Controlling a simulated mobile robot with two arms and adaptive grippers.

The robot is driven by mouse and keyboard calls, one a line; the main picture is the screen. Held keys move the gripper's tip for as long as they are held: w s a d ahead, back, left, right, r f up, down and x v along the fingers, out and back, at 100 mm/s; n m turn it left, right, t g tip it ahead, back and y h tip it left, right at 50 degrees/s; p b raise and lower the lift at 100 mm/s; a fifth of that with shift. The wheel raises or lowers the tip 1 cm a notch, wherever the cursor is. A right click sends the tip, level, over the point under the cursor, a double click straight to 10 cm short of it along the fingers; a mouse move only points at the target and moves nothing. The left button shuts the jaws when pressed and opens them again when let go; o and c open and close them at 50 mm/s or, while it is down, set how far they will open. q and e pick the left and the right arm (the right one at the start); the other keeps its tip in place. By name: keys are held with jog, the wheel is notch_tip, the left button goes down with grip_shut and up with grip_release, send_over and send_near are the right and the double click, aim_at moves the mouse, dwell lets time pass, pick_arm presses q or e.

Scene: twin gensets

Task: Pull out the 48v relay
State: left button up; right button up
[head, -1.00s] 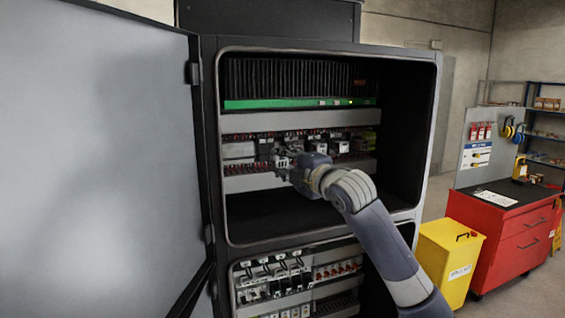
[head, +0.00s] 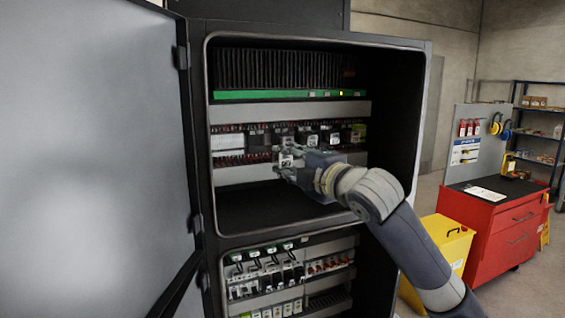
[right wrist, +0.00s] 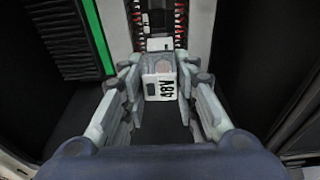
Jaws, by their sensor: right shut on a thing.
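My right gripper (head: 283,163) is inside the upper cabinet opening, in front of the relay row. It is shut on a small pale relay (head: 287,161). In the right wrist view, the relay (right wrist: 158,82) sits between the two fingers (right wrist: 160,95) and its face reads 48V, turned on its side. A dark socket (right wrist: 160,44) with a pale top shows just beyond the relay on the rail. The relay looks clear of the row, though its far end is hidden. My left gripper is not in view.
The cabinet (head: 422,110) stands open, its grey door (head: 90,150) swung to the left. Other relays (head: 333,138) and red-wired terminals line the rail. Breakers (head: 265,277) fill the lower bay. A yellow bin (head: 447,240) and red tool cabinet (head: 510,235) stand at right.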

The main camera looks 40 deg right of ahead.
jog(key=s+a+b, duration=0.1)
jog(key=s+b, duration=0.2)
jog(key=s, duration=0.4)
jog(key=shift+s+a, duration=0.25)
jog(key=shift+a, duration=0.1)
